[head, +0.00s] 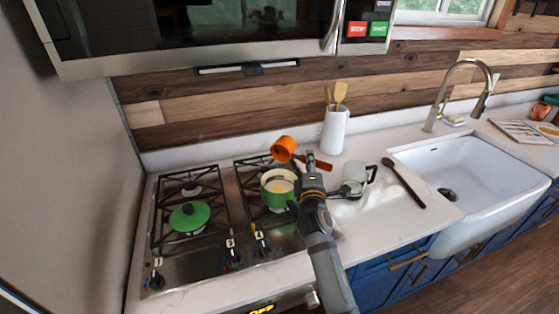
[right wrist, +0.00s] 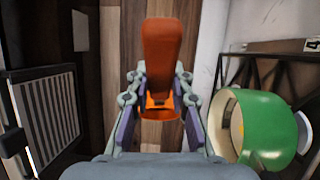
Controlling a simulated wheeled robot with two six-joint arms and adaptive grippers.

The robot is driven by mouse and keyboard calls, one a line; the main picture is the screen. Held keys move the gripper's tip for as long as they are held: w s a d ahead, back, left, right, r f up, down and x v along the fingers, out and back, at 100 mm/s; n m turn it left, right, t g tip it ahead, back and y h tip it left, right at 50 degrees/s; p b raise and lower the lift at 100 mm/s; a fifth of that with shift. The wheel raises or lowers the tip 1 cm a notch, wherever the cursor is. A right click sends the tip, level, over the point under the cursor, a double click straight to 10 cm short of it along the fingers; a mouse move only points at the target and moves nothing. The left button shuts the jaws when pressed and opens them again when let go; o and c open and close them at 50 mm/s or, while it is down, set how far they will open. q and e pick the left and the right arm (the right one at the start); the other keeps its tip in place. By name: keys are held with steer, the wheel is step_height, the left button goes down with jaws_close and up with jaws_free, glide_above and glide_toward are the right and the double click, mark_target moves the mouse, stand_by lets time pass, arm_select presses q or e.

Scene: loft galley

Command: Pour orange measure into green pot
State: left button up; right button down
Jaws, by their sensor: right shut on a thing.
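The orange measure (head: 284,149) is held up in the air above and behind the green pot, apart from it. Its cup looks tilted in the head view; I cannot tell what is in it. My right gripper (head: 310,172) is shut on its handle, which also shows between the fingers in the right wrist view (right wrist: 165,50). The green pot (head: 280,201) stands uncovered on the stove, with a pale inside and something yellowish in it. It is at the right of the right wrist view (right wrist: 268,132). My left gripper is not in view.
A green lid (head: 188,216) lies on the left side of the stove (head: 165,268). A white-grey mug (head: 354,176), a dark utensil (head: 404,184) and a white utensil holder (head: 336,131) are on the counter. The sink (head: 470,168) is at right; the microwave (head: 190,35) hangs above.

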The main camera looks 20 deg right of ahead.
steer(key=shift+w+d+f+m+g+p, duration=0.1)
steer(key=shift+d+f+m+g+p, duration=0.35)
steer(key=shift+p, duration=0.75)
arm_select(q)
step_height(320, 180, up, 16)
steer(key=p, duration=1.1)
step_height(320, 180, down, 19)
steer(key=b, duration=1.8)
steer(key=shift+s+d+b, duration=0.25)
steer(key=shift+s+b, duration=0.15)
arm_select(e)
steer(key=w+d+f+m+g+y, duration=0.4)
steer(key=w+d+g+y, duration=0.3)
steer(key=g, duration=0.6)
steer(key=w+f+y, duration=0.1)
steer(key=y, duration=0.1)
steer(key=shift+w+d+y, duration=0.3)
steer(key=shift+w+y, duration=0.05)
steer(key=shift+y, duration=0.05)
